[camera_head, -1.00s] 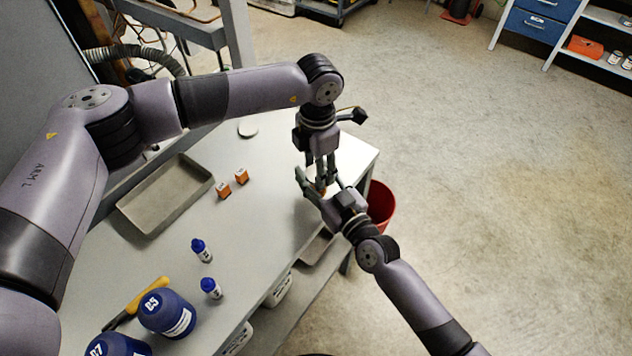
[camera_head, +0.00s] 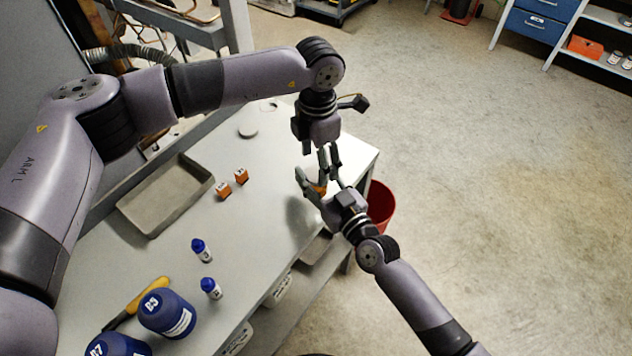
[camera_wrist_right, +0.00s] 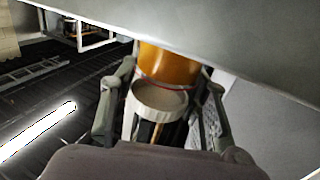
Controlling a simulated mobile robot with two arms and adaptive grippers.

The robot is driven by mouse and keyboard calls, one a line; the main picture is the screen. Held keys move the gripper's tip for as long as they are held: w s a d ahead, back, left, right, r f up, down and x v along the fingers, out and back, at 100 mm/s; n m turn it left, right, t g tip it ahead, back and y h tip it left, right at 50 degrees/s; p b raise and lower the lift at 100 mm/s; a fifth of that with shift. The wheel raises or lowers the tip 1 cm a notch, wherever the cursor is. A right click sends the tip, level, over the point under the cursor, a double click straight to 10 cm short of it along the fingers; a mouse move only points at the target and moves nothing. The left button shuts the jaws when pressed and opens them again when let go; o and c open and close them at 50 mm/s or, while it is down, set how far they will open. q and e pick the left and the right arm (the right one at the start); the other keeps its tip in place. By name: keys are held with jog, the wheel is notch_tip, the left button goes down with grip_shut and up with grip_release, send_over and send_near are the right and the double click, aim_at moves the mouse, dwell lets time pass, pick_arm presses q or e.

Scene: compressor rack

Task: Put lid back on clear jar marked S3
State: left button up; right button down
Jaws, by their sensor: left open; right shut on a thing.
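My right gripper (camera_head: 314,188) is shut on a jar with amber contents, near the table's right end. Only a small orange patch of the jar (camera_head: 321,190) shows between the fingers in the head view. In the right wrist view the amber jar (camera_wrist_right: 168,66) sits between the two fingers (camera_wrist_right: 165,105), with a pale round part at its near end. I cannot read a mark on it. My left gripper (camera_head: 328,158) is open, pointing down just above the jar. I see no lid in it. Two pale discs, possibly lids (camera_head: 248,131) (camera_head: 268,105), lie on the table's far part.
A grey tray (camera_head: 128,209) lies on the table (camera_head: 225,225). Two small orange boxes (camera_head: 241,175), two blue-capped bottles (camera_head: 201,250), big blue jars (camera_head: 165,311) and a yellow-handled tool (camera_head: 148,292) stand or lie there. A red bucket (camera_head: 381,205) is beyond the right edge.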

pick_arm(q)
jog(key=shift+r, duration=0.9)
jog(key=shift+c, duration=0.2)
jog(key=shift+r, duration=1.75)
jog(key=shift+f, duration=0.1)
jog(key=shift+f, duration=3.95)
